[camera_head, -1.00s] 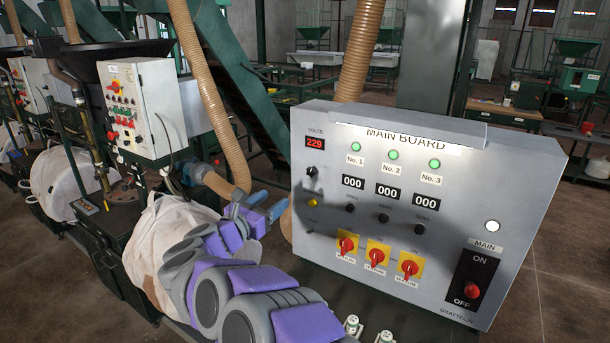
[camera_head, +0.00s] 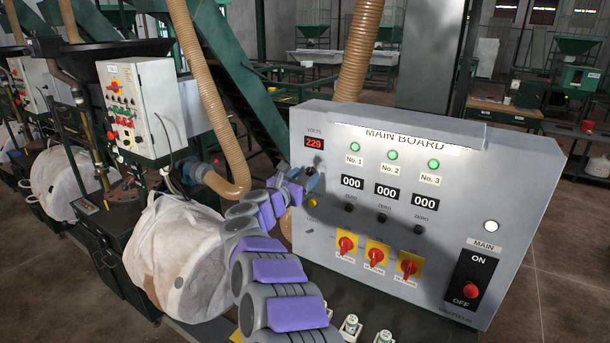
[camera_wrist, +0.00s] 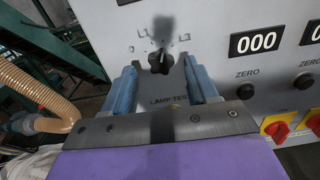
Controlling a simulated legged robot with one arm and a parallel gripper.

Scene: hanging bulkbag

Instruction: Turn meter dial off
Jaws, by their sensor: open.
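The grey main board panel (camera_head: 470,150) fills the right of the head view. Its volts meter (camera_head: 314,143) reads 229 in red. The black meter dial (camera_wrist: 161,59) shows in the wrist view on the panel face, with tick marks around it. In the head view the dial is mostly hidden by my gripper (camera_head: 306,178). My gripper is open. In the wrist view its two blue fingers (camera_wrist: 161,88) stand either side of the dial's lower part, with a gap on each side. I cannot tell how deep the tips reach.
Below the dial are a lamp test label (camera_wrist: 168,101) and a yellow button (camera_head: 312,203). Black zero knobs, red rotary switches (camera_head: 376,256) and the main switch (camera_head: 471,290) are on the same panel. A tan hose (camera_head: 228,140) and white bulk bag (camera_head: 175,255) stand left.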

